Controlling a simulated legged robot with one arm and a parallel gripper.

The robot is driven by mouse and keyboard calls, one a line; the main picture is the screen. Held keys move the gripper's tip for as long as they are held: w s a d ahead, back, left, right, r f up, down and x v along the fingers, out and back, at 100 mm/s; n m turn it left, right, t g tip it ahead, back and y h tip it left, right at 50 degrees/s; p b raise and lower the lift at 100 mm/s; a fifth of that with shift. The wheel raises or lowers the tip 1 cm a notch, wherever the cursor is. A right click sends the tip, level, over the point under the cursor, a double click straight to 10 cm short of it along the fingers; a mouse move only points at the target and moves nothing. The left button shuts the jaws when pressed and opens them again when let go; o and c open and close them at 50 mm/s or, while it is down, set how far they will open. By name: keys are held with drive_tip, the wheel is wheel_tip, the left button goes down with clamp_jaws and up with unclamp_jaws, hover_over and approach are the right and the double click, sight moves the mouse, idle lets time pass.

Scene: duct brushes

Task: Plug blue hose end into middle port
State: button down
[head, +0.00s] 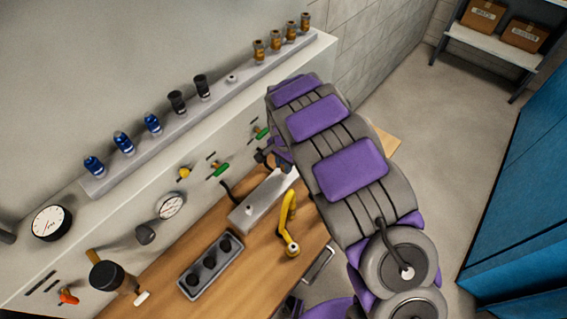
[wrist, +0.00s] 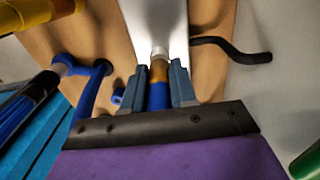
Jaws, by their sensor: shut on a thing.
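My gripper (wrist: 157,92) is shut on the blue hose end (wrist: 158,96), which shows between the two blue-grey fingers in the wrist view. A brass-coloured collar (wrist: 158,71) sits at its front. A pale round fitting (wrist: 158,53) lies right in front of the collar, against a light metal block (wrist: 160,18). I cannot tell whether the collar touches it or is seated. In the head view my gripper (head: 268,157) is at the far end of the metal block (head: 242,217), mostly hidden by my arm. A pale nub (head: 250,210) shows on the block's near end. The middle port cannot be singled out.
A yellow hose (head: 288,225) stands beside the block on the wooden bench (head: 172,253). A black bent hose (wrist: 235,47) is right of the block in the wrist view. A grey three-socket holder (head: 210,265) sits nearby.

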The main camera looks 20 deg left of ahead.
drive_tip(key=shift+f, duration=0.4)
drive_tip(key=c, duration=0.8)
unclamp_jaws()
wheel_tip(320, 180, up, 17)
drive_tip(key=shift+r+p, duration=0.1)
drive_tip(key=shift+p, duration=0.65)
